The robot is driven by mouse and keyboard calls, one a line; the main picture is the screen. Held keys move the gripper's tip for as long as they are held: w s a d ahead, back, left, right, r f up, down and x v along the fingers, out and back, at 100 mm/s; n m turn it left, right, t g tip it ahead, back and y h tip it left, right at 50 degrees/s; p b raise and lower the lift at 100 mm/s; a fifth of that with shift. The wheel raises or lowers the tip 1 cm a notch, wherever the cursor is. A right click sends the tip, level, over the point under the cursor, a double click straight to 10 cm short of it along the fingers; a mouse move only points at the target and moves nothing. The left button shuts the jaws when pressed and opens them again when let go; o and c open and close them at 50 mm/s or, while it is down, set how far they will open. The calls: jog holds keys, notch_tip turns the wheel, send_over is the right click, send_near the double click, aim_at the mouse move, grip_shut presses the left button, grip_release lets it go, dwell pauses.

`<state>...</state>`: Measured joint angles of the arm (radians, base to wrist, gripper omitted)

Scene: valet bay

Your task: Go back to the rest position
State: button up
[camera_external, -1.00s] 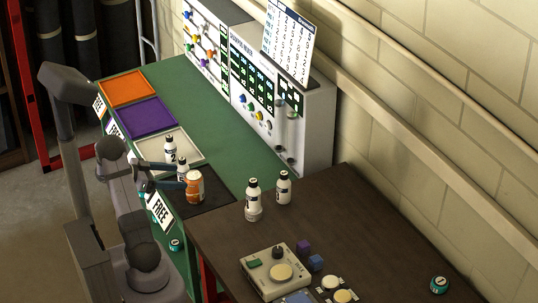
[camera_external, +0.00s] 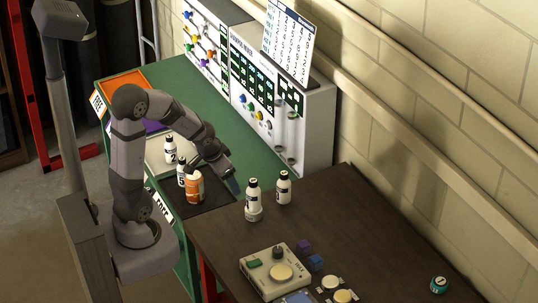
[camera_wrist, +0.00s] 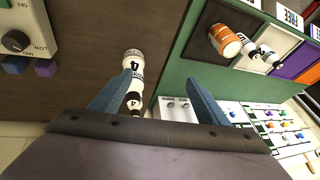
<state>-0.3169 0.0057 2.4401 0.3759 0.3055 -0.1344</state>
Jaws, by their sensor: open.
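My gripper (camera_external: 233,186) hangs over the boundary of the green bench and the dark table, right of the orange can (camera_external: 195,187). In the wrist view its two blue fingers (camera_wrist: 158,80) are spread apart with nothing held between them. Two white bottles, one nearer the front (camera_external: 254,198) and one behind it (camera_external: 283,188), stand upright on the dark table, right of the gripper. In the wrist view these bottles show around the left finger (camera_wrist: 133,62), partly hidden by it. My arm rises from its base and bends over toward the bench.
Two white bottles (camera_external: 169,149) stand by the pale tray (camera_external: 157,160) and the can. Orange (camera_external: 125,84) and purple (camera_external: 152,127) trays lie further back. A control panel (camera_external: 255,90) stands along the wall. A knobbed device (camera_external: 277,275) and cubes (camera_external: 315,262) occupy the front table.

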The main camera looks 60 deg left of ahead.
jog(key=s+d+r+m+g+h+p, duration=0.1)
jog(key=s+d+r+g+h+p, duration=0.25)
jog(key=s+d, duration=0.9)
jog(key=shift+g+y, duration=0.25)
jog(key=shift+y, duration=0.2)
jog(key=f+b, duration=0.1)
jog(key=f, duration=0.1)
jog(key=w+f+b, duration=0.1)
jog(key=b, duration=0.1)
jog(key=d+f+b, duration=0.1)
jog(key=f+b, duration=0.1)
jog(key=shift+w+d+f, duration=0.1)
jog(key=shift+w+f, duration=0.1)
jog(key=shift+f, duration=0.1)
